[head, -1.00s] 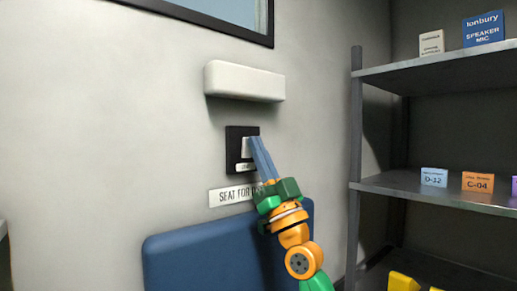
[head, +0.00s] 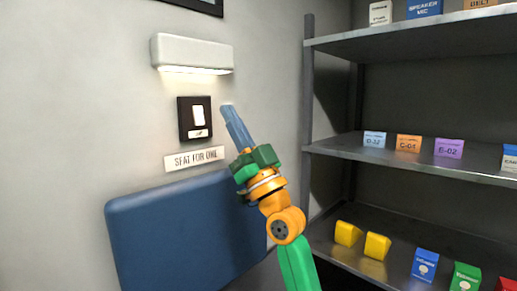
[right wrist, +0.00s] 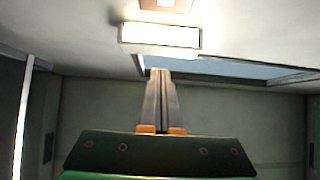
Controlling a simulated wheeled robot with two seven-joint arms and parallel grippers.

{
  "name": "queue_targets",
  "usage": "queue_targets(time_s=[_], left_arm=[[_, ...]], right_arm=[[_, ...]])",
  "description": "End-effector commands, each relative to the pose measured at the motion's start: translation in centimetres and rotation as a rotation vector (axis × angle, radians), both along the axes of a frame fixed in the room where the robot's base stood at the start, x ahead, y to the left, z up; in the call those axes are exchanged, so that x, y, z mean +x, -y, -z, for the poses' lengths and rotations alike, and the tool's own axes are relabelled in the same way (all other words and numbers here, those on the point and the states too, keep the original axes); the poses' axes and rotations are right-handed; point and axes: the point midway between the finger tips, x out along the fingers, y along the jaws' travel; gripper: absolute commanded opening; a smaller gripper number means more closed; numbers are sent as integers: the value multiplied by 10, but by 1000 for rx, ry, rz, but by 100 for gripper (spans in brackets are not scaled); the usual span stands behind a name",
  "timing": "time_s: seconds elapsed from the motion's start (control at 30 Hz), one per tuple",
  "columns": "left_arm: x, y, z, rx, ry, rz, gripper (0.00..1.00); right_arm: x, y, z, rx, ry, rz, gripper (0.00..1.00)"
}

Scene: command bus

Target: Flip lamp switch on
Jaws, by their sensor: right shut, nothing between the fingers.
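The lamp (head: 190,52) is a white wall box, and light shows along its underside. Below it is the lamp switch (head: 199,116), a white rocker on a black wall plate (head: 184,124). My right gripper (head: 228,108) is shut and empty, with its blue-grey fingers just right of the plate and apart from it in the picture. In the right wrist view the closed fingers (right wrist: 160,75) point toward a wall with a bright lamp-like panel (right wrist: 160,36) above. My left gripper is not in view.
A blue seat back (head: 180,235) is below the sign "SEAT FOR ONE" (head: 194,158). Metal shelves (head: 400,163) stand to the right with several small labelled boxes, including a purple box (head: 449,147), and yellow blocks (head: 347,233). The wall left of the switch is clear.

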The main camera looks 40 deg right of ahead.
Motion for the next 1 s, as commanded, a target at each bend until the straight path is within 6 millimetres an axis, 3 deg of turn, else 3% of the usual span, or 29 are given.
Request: queue_targets(time_s=[0.03, 0.2, 0.4, 1.0], left_arm=[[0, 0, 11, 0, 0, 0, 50], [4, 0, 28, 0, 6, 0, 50], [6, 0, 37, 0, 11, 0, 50], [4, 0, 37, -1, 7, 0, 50]], right_arm=[[-7, 0, 12, -1, 0, -1, 0], [-33, 2, 31, -2, 0, 1, 0], [-53, 4, 43, 0, -1, 0, 0], [-57, 4, 42, 0, -1, 0, 0]])
